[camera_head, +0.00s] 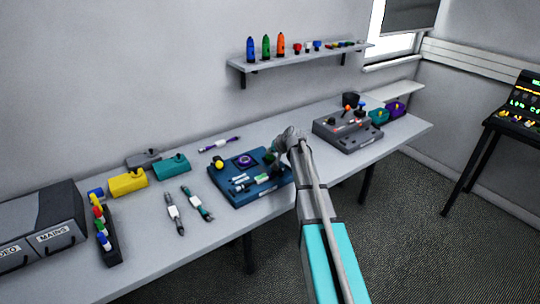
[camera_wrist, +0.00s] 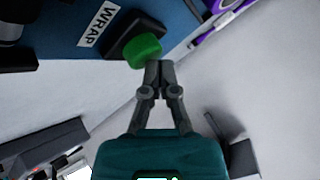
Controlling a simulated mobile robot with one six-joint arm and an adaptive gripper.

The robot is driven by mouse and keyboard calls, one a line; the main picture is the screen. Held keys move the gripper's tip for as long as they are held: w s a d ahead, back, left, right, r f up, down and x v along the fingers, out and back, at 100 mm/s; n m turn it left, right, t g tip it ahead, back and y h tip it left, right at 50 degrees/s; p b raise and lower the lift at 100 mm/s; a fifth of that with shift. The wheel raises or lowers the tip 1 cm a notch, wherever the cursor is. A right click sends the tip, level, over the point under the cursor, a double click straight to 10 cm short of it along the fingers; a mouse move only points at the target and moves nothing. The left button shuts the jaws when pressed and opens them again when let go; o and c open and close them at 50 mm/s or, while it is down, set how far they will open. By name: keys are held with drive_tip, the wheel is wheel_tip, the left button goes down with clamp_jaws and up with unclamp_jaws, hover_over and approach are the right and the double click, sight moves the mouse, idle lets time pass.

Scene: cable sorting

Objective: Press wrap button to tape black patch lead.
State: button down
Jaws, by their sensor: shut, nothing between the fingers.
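The green wrap button (camera_wrist: 143,47) sits on a dark base beside the white WRAP label (camera_wrist: 99,24) in the wrist view. The blue taping station (camera_head: 226,187) stands mid-table in the head view. My gripper (camera_wrist: 159,64) is shut and empty, its fingertips right beside the button's edge; I cannot tell whether they touch.
Two leads with white labels (camera_head: 173,212) lie left of the station, and a purple lead (camera_head: 220,145) lies behind it. A grey control box (camera_head: 347,136) stands to the right. Yellow (camera_head: 128,183) and teal (camera_head: 172,164) holders stand at the left. A shelf (camera_head: 300,58) hangs above.

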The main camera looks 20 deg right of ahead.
sight(270, 156)
drive_tip(key=shift+r, duration=0.15)
drive_tip(key=shift+r+p, duration=0.9)
drive_tip(key=shift+p, duration=0.2)
wheel_tip(270, 156, up, 6)
drive_tip(key=p, duration=0.6)
idle(0.8)
drive_tip(key=s+a+f+g, duration=0.1)
drive_tip(key=s+a, duration=0.1)
drive_tip(key=s, duration=0.3)
drive_tip(key=s+a+f+n+g, duration=0.1)
drive_tip(key=s+a, duration=0.2)
drive_tip(key=s, duration=0.2)
drive_tip(key=s+a+f+n+g, duration=0.1)
drive_tip(key=s+a, duration=0.1)
drive_tip(key=s, duration=0.4)
drive_tip(key=shift+s+a+f+g+h, duration=0.1)
drive_tip(key=shift+a+f+g+h, duration=0.25)
drive_tip(key=shift+a+g+h, duration=0.05)
drive_tip(key=s+a+f+n+g+h, duration=0.1)
drive_tip(key=s+g, duration=0.1)
drive_tip(key=s, duration=0.8)
drive_tip(key=s+a+f+n+g+h, duration=0.1)
drive_tip(key=s+a+g+h, duration=0.1)
drive_tip(key=s, duration=0.8)
drive_tip(key=shift+s+g, duration=0.15)
drive_tip(key=shift+g, duration=0.15)
